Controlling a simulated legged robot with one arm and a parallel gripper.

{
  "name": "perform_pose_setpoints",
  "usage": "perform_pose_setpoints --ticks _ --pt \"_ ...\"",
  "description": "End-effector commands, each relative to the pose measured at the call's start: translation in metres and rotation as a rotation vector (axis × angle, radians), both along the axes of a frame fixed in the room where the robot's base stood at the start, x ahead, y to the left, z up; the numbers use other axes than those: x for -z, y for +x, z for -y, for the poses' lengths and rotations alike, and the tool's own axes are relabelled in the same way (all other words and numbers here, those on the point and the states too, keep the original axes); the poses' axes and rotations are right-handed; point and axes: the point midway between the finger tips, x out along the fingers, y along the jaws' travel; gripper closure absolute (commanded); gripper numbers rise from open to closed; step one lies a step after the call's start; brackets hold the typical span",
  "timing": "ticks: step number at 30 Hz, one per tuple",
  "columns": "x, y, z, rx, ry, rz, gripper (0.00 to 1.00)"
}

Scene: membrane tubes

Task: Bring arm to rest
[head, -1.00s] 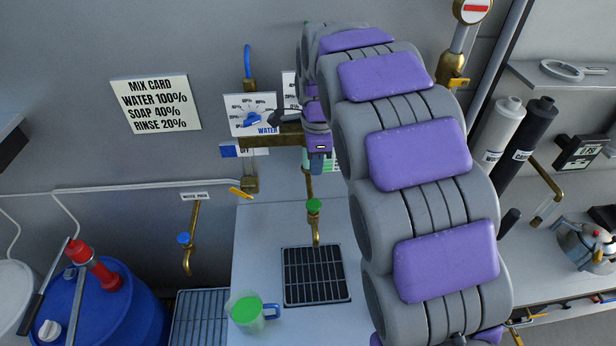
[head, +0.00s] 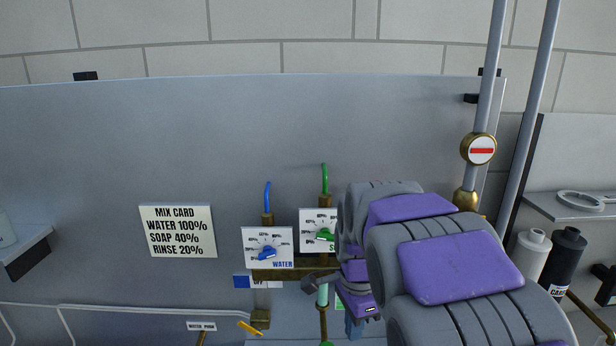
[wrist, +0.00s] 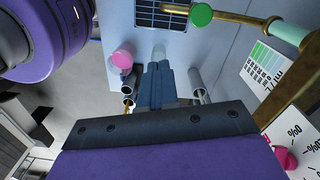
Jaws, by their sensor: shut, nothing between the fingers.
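My arm, grey with purple pads, fills the lower right of the head view and reaches toward the wall panel. My gripper (head: 355,327) hangs below the arm's end, in front of the brass pipe under the dials. In the wrist view my gripper (wrist: 157,88) points away from the camera, its two blue-grey fingers together with nothing held. The water dial card (head: 267,248) with its blue knob is left of my gripper. A second dial card (head: 318,229) with a green knob is partly hidden by my arm.
A mix card (head: 178,231) is on the panel at left. White and black cylinders (head: 563,262) stand at far right. The wrist view shows a green valve handle (wrist: 201,14), a dark grate (wrist: 160,17) and a pink round thing (wrist: 122,58).

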Motion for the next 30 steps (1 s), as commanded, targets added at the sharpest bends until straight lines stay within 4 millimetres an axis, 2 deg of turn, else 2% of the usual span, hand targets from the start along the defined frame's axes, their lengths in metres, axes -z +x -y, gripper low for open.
perform_pose_setpoints --ticks 1,10,18,21,24,30 --pt "0.003 -0.019 0.004 -0.066 0.000 -0.004 1.00" --pt "0.027 -0.130 0.029 -0.536 0.027 -0.052 1.00" --pt "0.065 -0.230 0.047 -0.976 0.083 -0.086 1.00" --pt "0.078 -0.258 0.049 -1.108 0.100 -0.095 1.00" --pt "0.088 -0.277 0.048 -1.203 0.113 -0.102 1.00" --pt "0.094 -0.290 0.046 -1.274 0.120 -0.108 1.00"
